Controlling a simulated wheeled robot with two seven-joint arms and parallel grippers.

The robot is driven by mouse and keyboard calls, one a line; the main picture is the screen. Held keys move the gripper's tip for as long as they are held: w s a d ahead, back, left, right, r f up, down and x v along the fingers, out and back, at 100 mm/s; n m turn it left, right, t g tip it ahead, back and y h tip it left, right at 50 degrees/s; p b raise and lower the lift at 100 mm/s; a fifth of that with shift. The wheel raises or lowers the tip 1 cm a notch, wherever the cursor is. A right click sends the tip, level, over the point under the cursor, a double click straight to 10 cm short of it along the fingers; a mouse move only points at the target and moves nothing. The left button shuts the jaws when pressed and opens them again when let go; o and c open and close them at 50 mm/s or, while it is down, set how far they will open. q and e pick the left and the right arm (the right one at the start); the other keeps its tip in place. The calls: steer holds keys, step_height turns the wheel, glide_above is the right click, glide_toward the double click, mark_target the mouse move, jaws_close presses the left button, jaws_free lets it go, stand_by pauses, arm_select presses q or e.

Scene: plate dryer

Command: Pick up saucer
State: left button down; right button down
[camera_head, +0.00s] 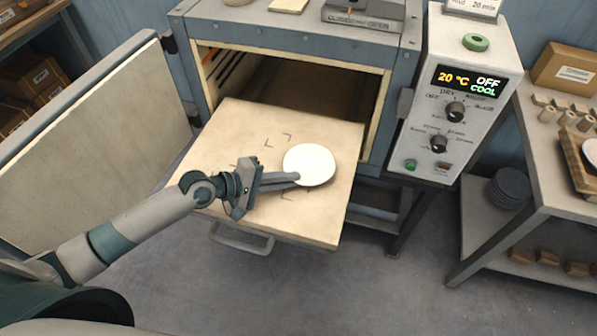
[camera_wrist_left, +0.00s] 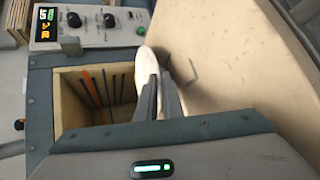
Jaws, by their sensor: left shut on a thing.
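The white round saucer (camera_head: 309,165) is over the pulled-out pale shelf (camera_head: 220,135) of the dryer in the head view. My left gripper (camera_head: 297,179) reaches in from the left, and its fingers are shut on the saucer's near-left edge. In the left wrist view the saucer (camera_wrist_left: 146,75) shows nearly edge-on between the fingers (camera_wrist_left: 158,98). I cannot tell whether the saucer still touches the shelf. My right gripper is in neither view.
The dryer's door (camera_head: 95,150) stands open at the left. The control panel (camera_head: 455,100) reads 20 °C, OFF, COOL. A side table (camera_head: 545,175) at the right holds small parts and a box (camera_head: 567,70). The shelf around the saucer is clear.

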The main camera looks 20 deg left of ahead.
arm_select(q)
steer(key=shift+r, duration=0.15)
step_height(320, 180, up, 4)
steer(key=shift+f, duration=0.15)
steer(key=s+d+r, duration=0.7)
steer(key=d, duration=0.2)
steer(key=shift+s+b, duration=0.15)
steer(key=shift+b, duration=0.2)
steer(key=w+a+r+n+t+y, duration=0.3)
steer(key=w+a+n+y, duration=0.1)
steer(key=w, duration=0.1)
steer(key=a+n+t+y, duration=0.1)
steer(key=a+n+y, duration=0.4)
steer(key=a, duration=0.4)
steer(key=shift+a+f+n+t+y, duration=0.15)
steer(key=shift+f+n+t+y, duration=0.15)
steer(key=shift+f+n+y, duration=0.15)
